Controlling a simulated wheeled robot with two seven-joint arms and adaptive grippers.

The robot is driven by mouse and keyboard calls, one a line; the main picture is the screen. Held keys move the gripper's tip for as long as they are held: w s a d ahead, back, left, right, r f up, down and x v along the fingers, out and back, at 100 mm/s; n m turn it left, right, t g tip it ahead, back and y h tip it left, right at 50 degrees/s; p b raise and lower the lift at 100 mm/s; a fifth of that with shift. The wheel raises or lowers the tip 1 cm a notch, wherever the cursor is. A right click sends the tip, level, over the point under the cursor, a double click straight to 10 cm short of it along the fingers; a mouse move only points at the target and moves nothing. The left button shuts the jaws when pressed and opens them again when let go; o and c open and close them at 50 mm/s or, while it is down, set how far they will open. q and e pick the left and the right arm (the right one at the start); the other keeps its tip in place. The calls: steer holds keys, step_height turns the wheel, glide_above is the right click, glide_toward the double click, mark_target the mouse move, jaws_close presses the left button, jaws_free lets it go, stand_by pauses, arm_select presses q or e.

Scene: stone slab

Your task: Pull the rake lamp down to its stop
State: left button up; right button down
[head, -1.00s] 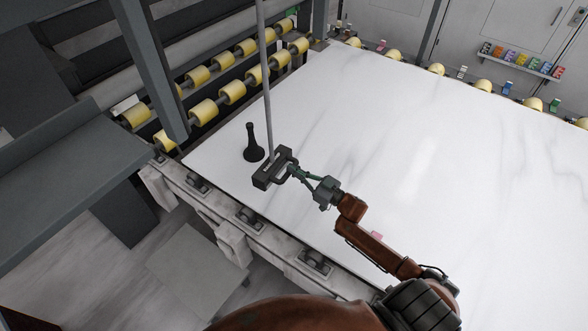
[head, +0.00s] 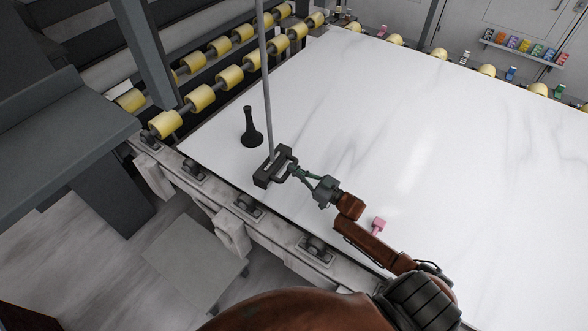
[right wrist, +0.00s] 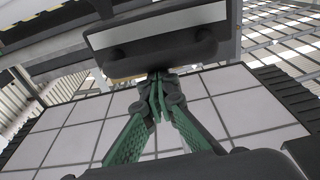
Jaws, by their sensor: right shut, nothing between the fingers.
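The rake lamp (head: 266,181) is a dark bar-shaped head with a handle on the end of a thin grey pole (head: 266,90). It hangs over the near left part of the white slab. My right gripper (head: 294,171) is at the handle side of the lamp. In the right wrist view its green fingers (right wrist: 158,80) are closed together with nothing seen between them. Their tips are right at the dark lamp head (right wrist: 155,38), partly hidden under it; I cannot tell whether they touch. My left gripper is out of view.
A small pink block (head: 378,226) lies beside my right forearm. Yellow rollers (head: 229,79) line the far left. The slab's middle is clear.

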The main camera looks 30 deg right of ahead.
steer(key=shift+s+f, duration=0.15)
steer(key=shift+f, duration=0.4)
step_height(320, 180, up, 5)
steer(key=p, duration=0.4)
steer(key=b+v, duration=0.1)
steer(key=v, duration=0.8)
